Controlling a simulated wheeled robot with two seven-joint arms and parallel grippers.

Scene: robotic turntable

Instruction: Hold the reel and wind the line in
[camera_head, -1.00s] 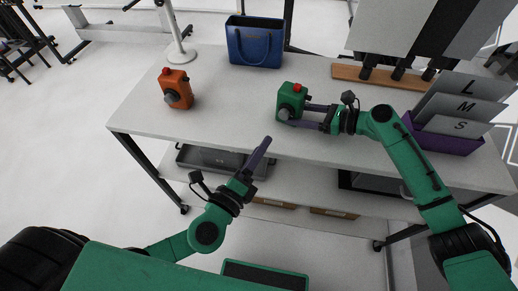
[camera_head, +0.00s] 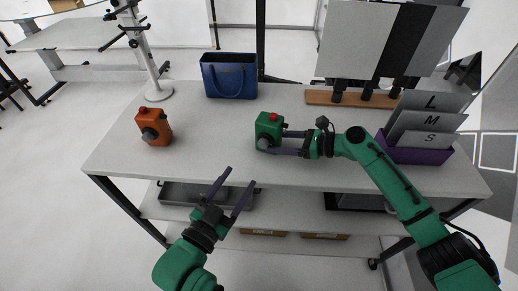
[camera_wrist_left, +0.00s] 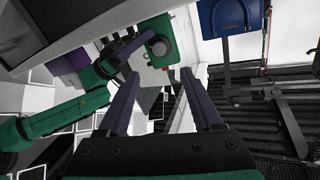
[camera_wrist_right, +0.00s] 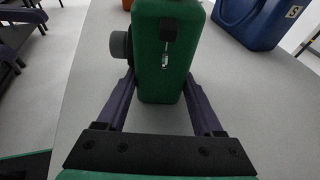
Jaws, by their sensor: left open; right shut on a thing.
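The green reel (camera_head: 269,127), a boxy body with a red button on top and a round grey knob on its side, stands upright on the table. My right gripper (camera_head: 279,142) is shut on it, with one finger on each side in the right wrist view (camera_wrist_right: 160,95). A small metal clip (camera_wrist_right: 164,60) hangs from a black fitting on the reel's face turned towards that camera. My left gripper (camera_head: 240,177) is open and empty, in front of the table's front edge and apart from the reel. The reel's knob side also shows in the left wrist view (camera_wrist_left: 158,42).
An orange reel (camera_head: 154,126) stands on the table's left. A blue bag (camera_head: 229,76) stands behind, a wooden rack (camera_head: 350,99) at back right, and a purple box (camera_head: 420,155) with lettered grey cards at right. The table between the two reels is clear.

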